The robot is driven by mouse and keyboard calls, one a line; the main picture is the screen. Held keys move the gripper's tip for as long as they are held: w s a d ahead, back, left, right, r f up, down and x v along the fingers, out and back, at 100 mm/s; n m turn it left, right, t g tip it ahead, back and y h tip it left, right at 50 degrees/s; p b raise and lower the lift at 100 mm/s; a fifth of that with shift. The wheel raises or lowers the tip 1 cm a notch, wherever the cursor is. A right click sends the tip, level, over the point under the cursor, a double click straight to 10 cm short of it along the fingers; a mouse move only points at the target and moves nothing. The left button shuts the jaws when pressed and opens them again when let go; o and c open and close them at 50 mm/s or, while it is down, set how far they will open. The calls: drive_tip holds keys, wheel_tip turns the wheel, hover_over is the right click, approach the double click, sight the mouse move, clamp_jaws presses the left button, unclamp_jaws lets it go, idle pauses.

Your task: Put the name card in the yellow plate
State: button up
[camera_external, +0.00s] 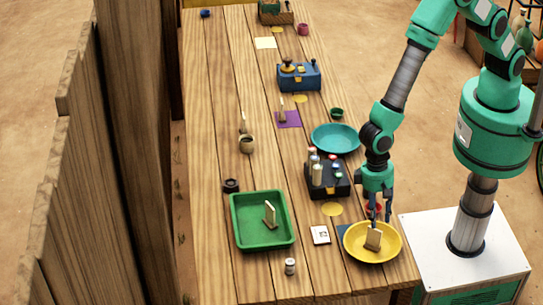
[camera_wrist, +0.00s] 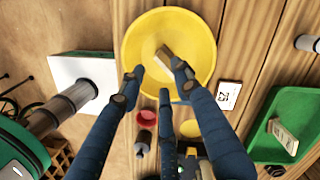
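A small cream card in a wooden stand (camera_external: 373,239), seemingly a name card, rests inside the yellow plate (camera_external: 352,251) at the front right of the table. In the wrist view the card (camera_wrist: 164,56) is near the plate's middle, with the yellow plate (camera_wrist: 190,28) around it. My gripper (camera_external: 377,211) points down just above the plate's back part. In the wrist view its fingers (camera_wrist: 157,73) are spread apart with nothing held between them. One fingertip overlaps the view close to the card; I cannot tell whether they touch.
A green tray (camera_external: 236,224) with another small standing card (camera_external: 269,214) lies to the left. A dark box with bottles (camera_external: 328,190) and a teal plate (camera_external: 335,138) stand behind.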

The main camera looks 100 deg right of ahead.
drive_tip(key=s+d+r+n+t+b, duration=0.2)
drive_tip(key=d+r, duration=0.7)
drive_tip(key=r, duration=0.5)
drive_tip(key=s+d+r+n+t+b, duration=0.1)
drive_tip(key=s+d+r+n+b, duration=0.15)
drive_tip(key=d+r, duration=0.9)
drive_tip(key=s+d+r+n+t+b, duration=0.2)
drive_tip(key=s+d+r+b, duration=0.1)
drive_tip(key=s+d+r, duration=0.7)
drive_tip(key=s+d+n+t+b, duration=0.1)
drive_tip(key=s+d, duration=0.2)
drive_tip(key=s, duration=0.3)
drive_tip(key=s+d+n+h+b, duration=0.1)
drive_tip(key=s+d+b, duration=0.1)
drive_tip(key=s+d, duration=0.2)
drive_tip(key=s, duration=0.3)
drive_tip(key=shift+s+d+r+t, duration=0.15)
drive_tip(key=shift+s+t, duration=0.05)
drive_tip(key=shift+t, duration=0.2)
drive_tip(key=shift+o, duration=0.3)
drive_tip(key=shift+n, duration=0.25)
